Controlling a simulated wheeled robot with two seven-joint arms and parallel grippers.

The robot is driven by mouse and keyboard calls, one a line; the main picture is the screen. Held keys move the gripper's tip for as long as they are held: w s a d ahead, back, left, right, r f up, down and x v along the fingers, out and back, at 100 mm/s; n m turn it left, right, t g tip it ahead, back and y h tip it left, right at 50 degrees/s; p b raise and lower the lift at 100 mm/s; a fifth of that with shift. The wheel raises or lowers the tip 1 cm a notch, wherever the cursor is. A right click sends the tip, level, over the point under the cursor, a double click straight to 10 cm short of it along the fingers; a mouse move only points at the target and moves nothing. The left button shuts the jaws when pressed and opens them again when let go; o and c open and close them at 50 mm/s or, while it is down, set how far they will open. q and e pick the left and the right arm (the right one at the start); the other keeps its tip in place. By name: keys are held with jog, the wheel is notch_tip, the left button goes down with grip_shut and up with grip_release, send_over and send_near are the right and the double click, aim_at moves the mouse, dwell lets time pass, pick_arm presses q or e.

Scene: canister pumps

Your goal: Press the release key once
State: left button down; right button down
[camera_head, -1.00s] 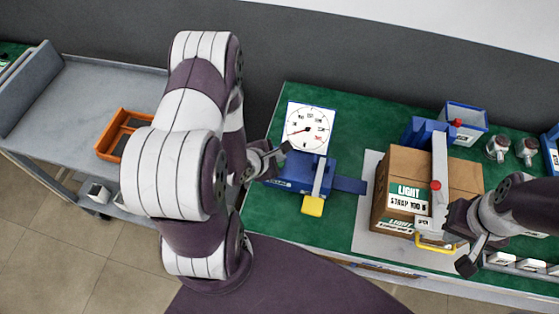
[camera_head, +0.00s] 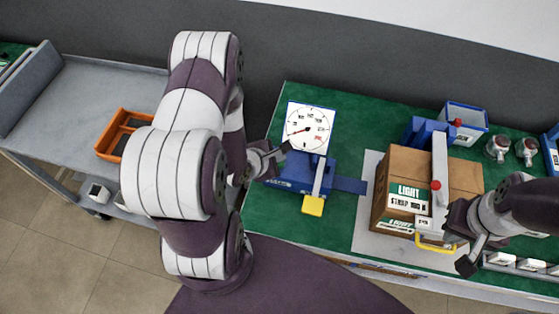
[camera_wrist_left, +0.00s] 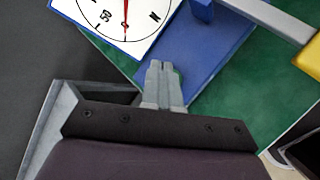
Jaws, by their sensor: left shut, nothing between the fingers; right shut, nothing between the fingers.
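A blue device (camera_head: 300,177) with a white dial (camera_head: 307,128) and a grey lever ending in a yellow pad (camera_head: 313,206) stands on the green bench. In the left wrist view its blue base (camera_wrist_left: 205,50), dial (camera_wrist_left: 125,18) and yellow pad (camera_wrist_left: 308,60) show. My left gripper (camera_head: 284,151) is shut and empty beside the dial; its fingers (camera_wrist_left: 163,70) appear over the blue base. My right gripper (camera_head: 466,264) is shut near the box's front right, by a yellow handle (camera_head: 436,246). Red knobs sit on the grey bar (camera_head: 436,185) and behind it (camera_head: 457,122). I cannot tell which part is the release key.
A cardboard box (camera_head: 463,178) labelled "LIGHT" stands on a pale plate (camera_head: 366,228) under the grey bar. A blue bin (camera_head: 470,137) and two small round-topped items (camera_head: 498,149) stand behind. A grey cart (camera_head: 60,112) with an orange tray (camera_head: 105,147) is at left.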

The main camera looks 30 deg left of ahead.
pick_arm(q)
jog(key=shift+f, duration=0.4)
jog(key=shift+f+b, duration=0.5)
jog(key=shift+f, duration=0.1)
dwell(0.6)
jog(key=shift+r, duration=0.15)
jog(key=shift+r+p, duration=0.9)
jog(key=shift+p, duration=0.2)
notch_tip(320, 180, up, 5)
jog(key=p, duration=0.5)
jog(key=shift+r, duration=0.1)
dwell(0.4)
